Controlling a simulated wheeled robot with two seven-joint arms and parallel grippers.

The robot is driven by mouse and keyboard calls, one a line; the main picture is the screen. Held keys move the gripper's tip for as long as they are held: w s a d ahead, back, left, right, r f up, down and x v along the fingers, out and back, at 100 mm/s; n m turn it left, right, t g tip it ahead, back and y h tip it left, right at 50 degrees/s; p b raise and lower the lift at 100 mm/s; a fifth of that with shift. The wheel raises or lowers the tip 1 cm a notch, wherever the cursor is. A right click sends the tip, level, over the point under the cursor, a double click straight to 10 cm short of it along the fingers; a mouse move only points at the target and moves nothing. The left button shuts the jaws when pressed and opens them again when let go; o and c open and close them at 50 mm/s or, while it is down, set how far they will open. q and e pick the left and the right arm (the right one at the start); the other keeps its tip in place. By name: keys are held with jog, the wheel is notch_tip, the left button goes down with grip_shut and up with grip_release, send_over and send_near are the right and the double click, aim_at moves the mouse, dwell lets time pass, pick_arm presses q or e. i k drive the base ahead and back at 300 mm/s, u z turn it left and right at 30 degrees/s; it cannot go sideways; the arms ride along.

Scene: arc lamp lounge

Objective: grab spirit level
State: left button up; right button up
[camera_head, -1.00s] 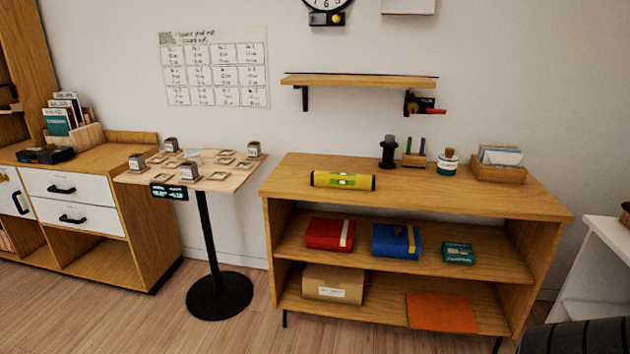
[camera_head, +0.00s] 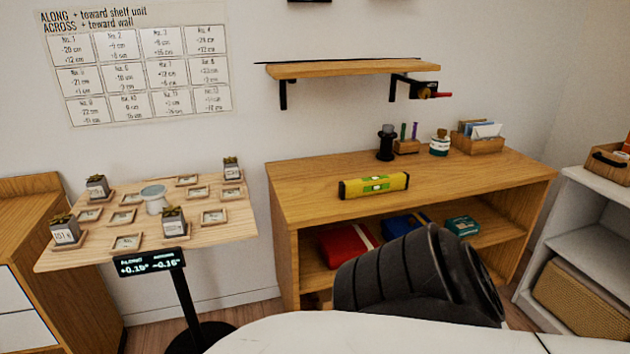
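The spirit level (camera_head: 374,186) is a yellow bar with black ends and green vials. It lies flat near the front edge of the wooden shelf unit's top (camera_head: 310,179), left of its middle. Neither of my grippers shows in the head view. A dark ribbed part and a white part of my own body fill the bottom of the view and hide some of the lower shelves.
A pedestal table (camera_head: 231,231) with small potted plants and framed cards stands at the left. A black stamp-like object (camera_head: 386,145), a pen holder (camera_head: 407,146), a jar (camera_head: 439,145) and a card box (camera_head: 478,145) stand behind the level. A wall shelf (camera_head: 350,68) hangs above. A white shelf (camera_head: 584,205) stands at the right.

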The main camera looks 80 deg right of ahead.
aim_at(362, 187)
jog(key=z, duration=0.7)
jog(key=i, duration=1.3)
jog(key=z, duration=1.25)
